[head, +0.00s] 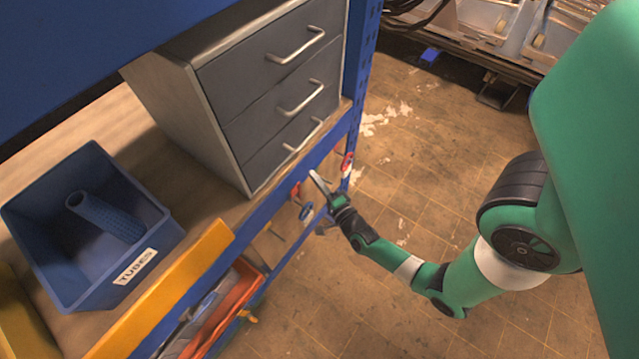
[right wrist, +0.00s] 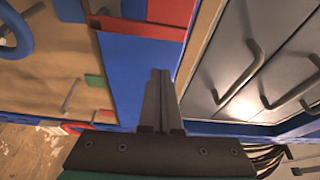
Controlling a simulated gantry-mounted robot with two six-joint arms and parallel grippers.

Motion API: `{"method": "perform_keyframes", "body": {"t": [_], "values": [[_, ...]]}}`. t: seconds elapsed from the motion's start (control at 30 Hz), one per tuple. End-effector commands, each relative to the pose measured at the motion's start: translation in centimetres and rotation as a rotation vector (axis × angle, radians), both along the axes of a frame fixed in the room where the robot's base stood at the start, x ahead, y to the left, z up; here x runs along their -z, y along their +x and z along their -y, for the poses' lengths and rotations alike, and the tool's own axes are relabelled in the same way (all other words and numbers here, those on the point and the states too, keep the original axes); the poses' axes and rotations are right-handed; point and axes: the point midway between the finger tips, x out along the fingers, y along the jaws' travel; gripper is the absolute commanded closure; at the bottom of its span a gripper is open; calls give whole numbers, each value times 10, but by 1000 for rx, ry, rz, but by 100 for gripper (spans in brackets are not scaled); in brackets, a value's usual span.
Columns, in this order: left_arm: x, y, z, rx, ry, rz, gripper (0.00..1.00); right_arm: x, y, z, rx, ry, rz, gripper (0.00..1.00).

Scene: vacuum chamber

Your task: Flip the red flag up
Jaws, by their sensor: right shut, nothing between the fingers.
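The red flag (right wrist: 145,30) shows in the right wrist view as a flat red bar lying across the blue shelf beam, near the top edge of the picture. In the head view a small red part (head: 296,190) shows on the beam's outer side, just left of my right gripper. My right gripper (head: 314,175) is shut and empty, close to the beam below the drawer cabinet. In the right wrist view its fingertips (right wrist: 160,73) point at the beam, short of the red bar; I cannot tell whether they touch anything. My left gripper is not in view.
A grey drawer cabinet (head: 228,85) with protruding handles stands on the shelf near the gripper. A blue bin labelled TUBES (head: 150,245) holds a blue tube. A blue ring (head: 307,212) and another red part (head: 347,160) sit near the beam. Open floor lies to the right.

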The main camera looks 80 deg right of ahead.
Motion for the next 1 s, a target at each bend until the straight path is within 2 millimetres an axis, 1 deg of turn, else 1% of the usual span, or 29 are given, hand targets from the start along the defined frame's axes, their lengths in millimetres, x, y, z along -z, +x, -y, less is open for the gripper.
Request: {"method": "perform_keyframes", "body": {"t": [0.03,0.23,0.3,0.4,0.6,1.0], "values": [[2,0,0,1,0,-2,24,2,-6,-8,-7,2,-4,100],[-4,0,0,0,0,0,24,0,-41,-46,-11,3,-3,100],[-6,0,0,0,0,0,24,0,-51,-56,-10,2,-3,100],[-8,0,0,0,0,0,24,-1,-59,-66,-11,1,2,100],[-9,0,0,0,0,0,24,0,-68,-72,-4,1,-1,100],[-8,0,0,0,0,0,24,1,-69,-72,-2,1,-1,100]]}}
